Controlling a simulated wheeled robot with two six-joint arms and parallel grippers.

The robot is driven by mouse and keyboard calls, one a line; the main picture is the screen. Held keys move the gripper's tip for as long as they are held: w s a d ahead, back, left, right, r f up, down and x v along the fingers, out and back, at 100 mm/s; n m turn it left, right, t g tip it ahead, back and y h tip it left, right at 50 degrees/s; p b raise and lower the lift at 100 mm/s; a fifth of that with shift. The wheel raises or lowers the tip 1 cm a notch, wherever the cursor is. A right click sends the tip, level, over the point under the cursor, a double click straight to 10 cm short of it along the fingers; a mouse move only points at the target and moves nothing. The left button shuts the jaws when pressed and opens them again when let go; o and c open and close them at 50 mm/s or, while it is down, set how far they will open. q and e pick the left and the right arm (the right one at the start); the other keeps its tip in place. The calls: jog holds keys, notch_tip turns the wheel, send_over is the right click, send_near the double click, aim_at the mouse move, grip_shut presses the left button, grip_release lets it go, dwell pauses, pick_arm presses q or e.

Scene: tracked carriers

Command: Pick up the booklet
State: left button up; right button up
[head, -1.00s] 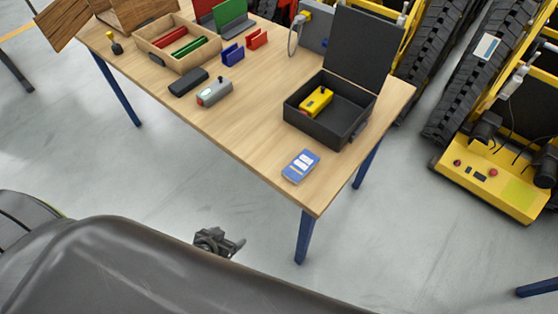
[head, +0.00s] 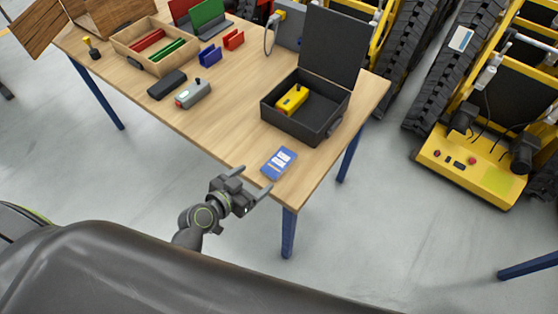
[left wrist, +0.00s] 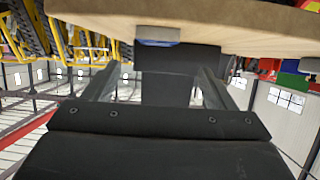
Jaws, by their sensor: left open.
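The booklet (head: 279,163) is blue with white panels. It lies flat on the wooden table (head: 225,132) near the front corner. My left gripper (head: 253,179) is open and empty just off the table's front edge, on the near side of the booklet, its two fingers pointing towards it. No contact with the booklet shows. In the left wrist view the picture is upside down. The booklet (left wrist: 158,36) shows there as a thin blue strip at the table's edge, between and beyond the open fingers (left wrist: 155,75). My right gripper is not in view.
An open black case (head: 305,128) holding a yellow device (head: 292,99) stands behind the booklet. A grey device (head: 192,93), a dark case (head: 167,85) and a wooden tray (head: 128,49) are further left. Table surface left of the booklet is clear.

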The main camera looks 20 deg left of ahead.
aim_at(278, 163)
pick_arm(q)
jog(key=x, duration=0.5)
jog(key=shift+w+d+p, duration=0.1)
jog(key=shift+w+p, duration=0.05)
jog(key=shift+p, duration=0.25)
jog(key=shift+w+d+f, duration=0.15)
jog(key=shift+w+d, duration=0.2)
jog(key=shift+w, duration=0.2)
jog(key=p+x, duration=0.1)
jog(key=x, duration=0.2)
jog(key=shift+d, duration=0.1)
jog(key=shift+w+d+f, duration=0.15)
jog(key=shift+w+f, duration=0.15)
jog(key=shift+w, duration=0.15)
